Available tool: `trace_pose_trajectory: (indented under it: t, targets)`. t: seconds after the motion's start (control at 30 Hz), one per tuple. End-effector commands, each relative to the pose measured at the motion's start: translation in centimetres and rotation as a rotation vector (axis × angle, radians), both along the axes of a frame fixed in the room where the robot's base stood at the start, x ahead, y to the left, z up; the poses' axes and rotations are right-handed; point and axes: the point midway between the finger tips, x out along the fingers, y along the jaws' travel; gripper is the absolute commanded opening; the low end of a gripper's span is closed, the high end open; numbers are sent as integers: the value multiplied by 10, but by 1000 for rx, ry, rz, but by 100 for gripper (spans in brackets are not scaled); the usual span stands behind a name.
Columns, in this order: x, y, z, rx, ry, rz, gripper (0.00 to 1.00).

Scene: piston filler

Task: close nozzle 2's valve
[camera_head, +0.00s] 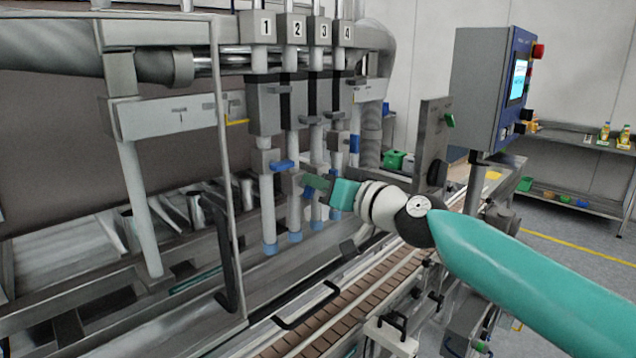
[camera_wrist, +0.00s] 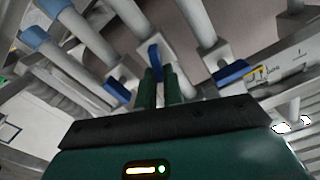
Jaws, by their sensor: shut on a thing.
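Nozzle 2 (camera_head: 293,140) is the second of a row of numbered vertical grey tubes. Its blue valve handle (camera_wrist: 154,56) stands nearly upright in the wrist view, at the tips of my gripper's green fingers. My gripper (camera_head: 313,184) reaches in from the right at valve height and is shut on this handle (camera_wrist: 160,85). In the head view the fingers hide the handle. Nozzle 1's blue handle (camera_head: 283,165) sticks out sideways just left of my gripper; in the wrist view it lies to the right (camera_wrist: 232,72).
Another blue handle (camera_wrist: 117,90) sits close to the fingers' left in the wrist view. A conveyor (camera_head: 330,318) runs below the nozzles. A control box (camera_head: 487,85) stands at right.

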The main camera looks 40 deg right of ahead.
Motion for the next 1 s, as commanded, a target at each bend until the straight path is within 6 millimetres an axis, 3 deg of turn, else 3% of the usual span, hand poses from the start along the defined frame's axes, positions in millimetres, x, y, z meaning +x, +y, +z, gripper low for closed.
trace_pose_trajectory:
  t: [1.0]
  targets:
    - [1, -8, -11, 946, 28, 1, 0]
